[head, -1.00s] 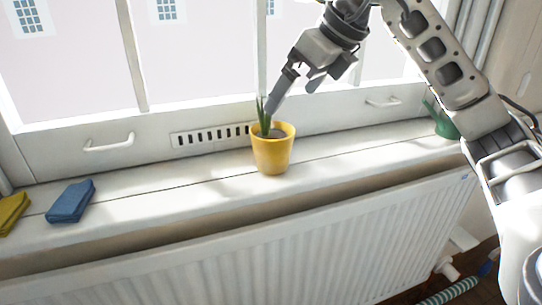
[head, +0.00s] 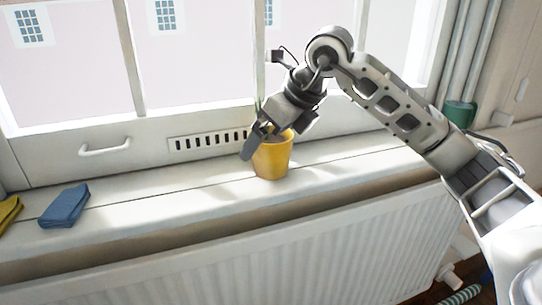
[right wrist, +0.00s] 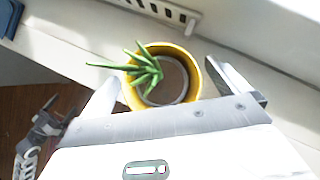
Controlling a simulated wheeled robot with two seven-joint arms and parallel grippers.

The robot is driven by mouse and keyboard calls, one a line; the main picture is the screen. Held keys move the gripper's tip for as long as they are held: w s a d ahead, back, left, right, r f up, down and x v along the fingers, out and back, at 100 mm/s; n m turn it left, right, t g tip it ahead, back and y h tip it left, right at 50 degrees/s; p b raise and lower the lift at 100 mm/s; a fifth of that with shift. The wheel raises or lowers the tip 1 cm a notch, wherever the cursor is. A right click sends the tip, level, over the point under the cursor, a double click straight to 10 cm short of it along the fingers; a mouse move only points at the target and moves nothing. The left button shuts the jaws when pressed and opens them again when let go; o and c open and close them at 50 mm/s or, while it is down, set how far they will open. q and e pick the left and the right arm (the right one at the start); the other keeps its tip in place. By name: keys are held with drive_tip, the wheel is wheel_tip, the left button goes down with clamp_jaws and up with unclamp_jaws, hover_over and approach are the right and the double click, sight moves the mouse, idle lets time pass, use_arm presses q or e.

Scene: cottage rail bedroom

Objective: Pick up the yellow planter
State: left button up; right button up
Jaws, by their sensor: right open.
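The yellow planter (head: 272,160) stands upright on the white windowsill below the window. In the right wrist view, the yellow planter (right wrist: 160,50) shows from above, with a green spiky plant in dark soil. My right gripper (head: 266,141) is open over the pot, coming down from the upper right, and hides most of the plant in the head view. In the right wrist view, the fingers of my right gripper (right wrist: 163,74) are on either side of the pot rim. I cannot tell whether they touch it. My left gripper is not seen.
A folded blue cloth (head: 64,206) and a yellow cloth (head: 9,213) lie on the sill at left. A green pot (head: 459,113) stands at the far right. The window frame and vent (head: 205,140) are close behind the planter; a radiator (head: 230,255) is below.

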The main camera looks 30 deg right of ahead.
drive_tip(key=c, duration=1.1)
drive_tip(key=shift+r, duration=0.15)
